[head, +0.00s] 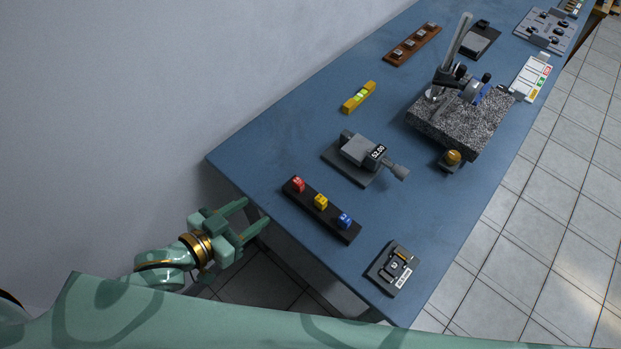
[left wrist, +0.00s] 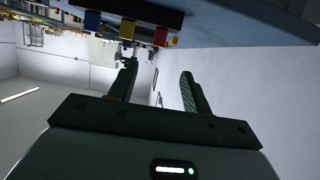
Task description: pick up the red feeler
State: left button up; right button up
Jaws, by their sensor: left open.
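The red feeler (head: 298,184) is a small red block at the upper left end of a black rack (head: 332,222) on the blue table. A yellow block (head: 320,202) and a blue block (head: 344,221) sit in the same rack. My left gripper (head: 257,214) is open and empty, off the table's left edge and apart from the rack. In the left wrist view the open fingers (left wrist: 160,82) show, with the red feeler (left wrist: 160,38) beyond them near the top. My right gripper is not in view.
A grey device with a 52.00 display (head: 360,151) stands behind the rack. A small grey block set (head: 395,266) lies near the front corner. A speckled stone stand (head: 465,115) and a yellow level (head: 359,97) are farther back. Bare blue table (head: 260,150) lies left of the grey device.

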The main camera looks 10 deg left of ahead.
aim_at(295, 185)
pick_arm(q)
jog(key=b+x, duration=0.2)
jog(key=x, duration=0.7)
jog(key=shift+w+d+f, duration=0.1)
jog(key=shift+w, duration=0.25)
jog(key=shift+w+d+f, duration=0.1)
jog(key=shift+w+d, duration=0.2)
jog(key=shift+w, duration=0.05)
jog(key=b+x, duration=0.1)
jog(key=x, duration=0.4)
jog(key=shift+b, duration=0.4)
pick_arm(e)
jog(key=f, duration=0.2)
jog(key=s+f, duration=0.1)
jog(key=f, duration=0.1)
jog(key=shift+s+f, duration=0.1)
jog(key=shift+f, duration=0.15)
pick_arm(q)
jog(key=c, duration=1)
